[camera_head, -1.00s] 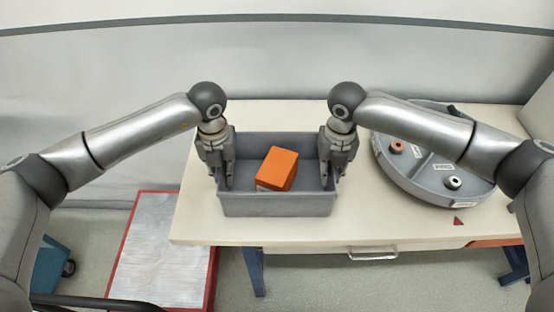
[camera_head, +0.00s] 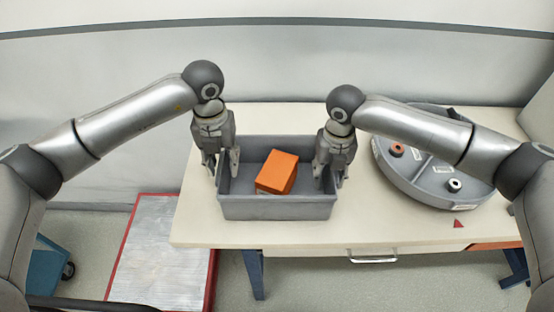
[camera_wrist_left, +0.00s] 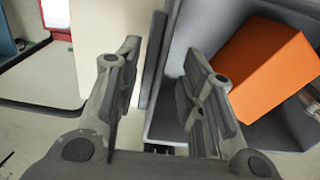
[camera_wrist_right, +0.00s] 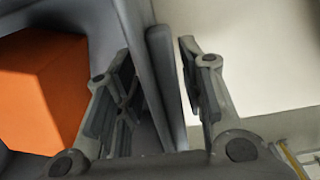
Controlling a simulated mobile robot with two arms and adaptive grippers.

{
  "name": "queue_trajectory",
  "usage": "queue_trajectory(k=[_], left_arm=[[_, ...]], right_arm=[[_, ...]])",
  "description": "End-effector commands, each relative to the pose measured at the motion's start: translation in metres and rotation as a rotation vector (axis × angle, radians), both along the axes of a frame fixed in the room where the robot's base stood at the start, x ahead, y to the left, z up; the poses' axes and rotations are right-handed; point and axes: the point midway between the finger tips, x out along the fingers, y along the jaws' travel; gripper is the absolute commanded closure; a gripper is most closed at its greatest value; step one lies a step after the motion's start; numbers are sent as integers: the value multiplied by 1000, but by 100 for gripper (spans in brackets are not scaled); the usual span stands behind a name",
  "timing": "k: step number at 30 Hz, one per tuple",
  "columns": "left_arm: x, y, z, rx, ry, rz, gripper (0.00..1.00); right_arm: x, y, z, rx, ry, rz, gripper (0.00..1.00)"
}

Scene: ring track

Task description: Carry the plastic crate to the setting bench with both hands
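The grey plastic crate (camera_head: 277,209) sits on a cream-topped table, an orange box (camera_head: 278,172) tilted inside it. My left gripper (camera_head: 222,176) is at the crate's left wall, fingers apart. In the left wrist view, the wall (camera_wrist_left: 154,65) stands between the fingers (camera_wrist_left: 162,55), with gaps on both sides. My right gripper (camera_head: 331,180) is at the right wall. In the right wrist view, its fingers (camera_wrist_right: 156,52) are apart around the wall (camera_wrist_right: 165,75), also with gaps. The orange box also shows in both wrist views (camera_wrist_left: 262,68) (camera_wrist_right: 40,90).
The cream tabletop (camera_head: 390,232) is clear in front of the crate. A round grey divided tray (camera_head: 420,183) with small rings stands close on the right, a small red triangle (camera_head: 458,223) near it. A red-edged metal-topped platform (camera_head: 158,255) stands lower left.

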Motion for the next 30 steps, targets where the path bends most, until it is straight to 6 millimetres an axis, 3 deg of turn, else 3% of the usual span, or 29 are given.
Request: queue_trajectory(k=[7,16,30], left_arm=[[0,0,50,0,-3,-1,63],[0,0,70,-1,1,-1,63],[0,0,69,-1,1,-1,63]], right_arm=[[0,0,0,-1,0,-1,63],[1,0,7,0,-2,-1,63],[1,0,97,0,-3,0,63]])
